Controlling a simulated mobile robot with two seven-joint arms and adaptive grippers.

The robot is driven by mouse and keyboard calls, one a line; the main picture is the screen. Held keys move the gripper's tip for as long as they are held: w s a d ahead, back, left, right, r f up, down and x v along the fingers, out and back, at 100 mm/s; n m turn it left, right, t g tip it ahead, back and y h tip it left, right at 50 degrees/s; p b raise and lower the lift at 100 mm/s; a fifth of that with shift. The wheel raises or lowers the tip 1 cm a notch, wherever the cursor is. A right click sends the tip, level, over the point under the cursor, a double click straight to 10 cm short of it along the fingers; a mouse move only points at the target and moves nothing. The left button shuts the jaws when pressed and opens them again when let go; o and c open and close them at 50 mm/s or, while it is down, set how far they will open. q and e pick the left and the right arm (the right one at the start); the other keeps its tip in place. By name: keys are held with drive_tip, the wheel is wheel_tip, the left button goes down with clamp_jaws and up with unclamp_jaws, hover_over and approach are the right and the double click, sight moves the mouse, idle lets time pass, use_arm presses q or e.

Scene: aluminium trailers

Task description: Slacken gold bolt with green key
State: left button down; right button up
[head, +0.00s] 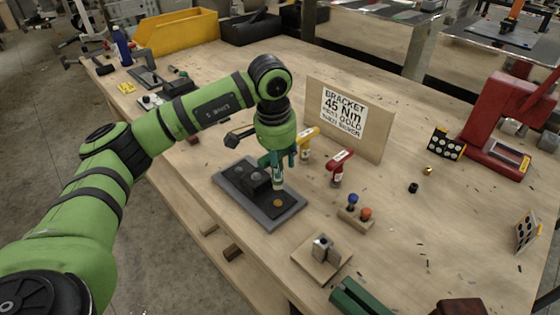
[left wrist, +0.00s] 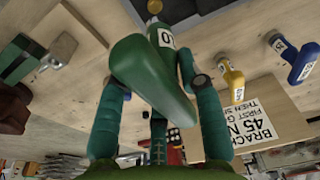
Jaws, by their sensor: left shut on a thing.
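My left gripper (head: 277,163) is shut on the green key (left wrist: 150,75), with its fingers on both sides of the handle. The key points down over the dark bracket plate (head: 262,200), its labelled shank (head: 278,180) showing below the fingers. The gold bolt (head: 278,203) sits near the plate's front right end, just below the key; it also shows in the left wrist view (left wrist: 140,18), close to the key's far end. I cannot tell whether key and bolt touch. My right gripper is not in view.
A yellow key (head: 306,145) and a red key (head: 338,168) stand behind and right of the plate. A blue key (left wrist: 287,55) shows beyond the yellow one. A cardboard sign (head: 348,118) stands behind. A peg block (head: 356,217) and small fixture (head: 322,258) are at right.

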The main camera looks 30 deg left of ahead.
sight(281, 180)
use_arm(q)
drive_tip(key=shift+f+b, duration=0.45)
drive_tip(key=shift+f, duration=0.5)
drive_tip(key=shift+f+b, duration=1.5)
drive_tip(key=shift+b, duration=0.15)
drive_tip(key=shift+f+b, duration=0.7)
drive_tip(key=shift+f, duration=0.05)
drive_tip(key=n+b, duration=0.1)
drive_tip(key=n, duration=0.3)
drive_tip(key=shift+w+n+y, duration=0.15)
drive_tip(key=shift+n+y, duration=0.15)
drive_tip(key=shift+n, duration=0.1)
drive_tip(key=n, duration=0.5)
drive_tip(key=shift+w+a+n+y, duration=0.1)
drive_tip(key=shift+n+y, duration=0.2)
drive_tip(key=shift+n, duration=0.1)
drive_tip(key=n, duration=0.5)
drive_tip(key=shift+a+r+n+g+y, duration=0.1)
drive_tip(key=shift+a+n+g+y, duration=0.05)
drive_tip(key=shift+n+g+y, duration=0.2)
drive_tip(key=n+g+p, duration=0.1)
drive_tip(key=n, duration=0.4)
drive_tip(key=shift+a+n, duration=0.15)
drive_tip(key=shift+n, duration=0.1)
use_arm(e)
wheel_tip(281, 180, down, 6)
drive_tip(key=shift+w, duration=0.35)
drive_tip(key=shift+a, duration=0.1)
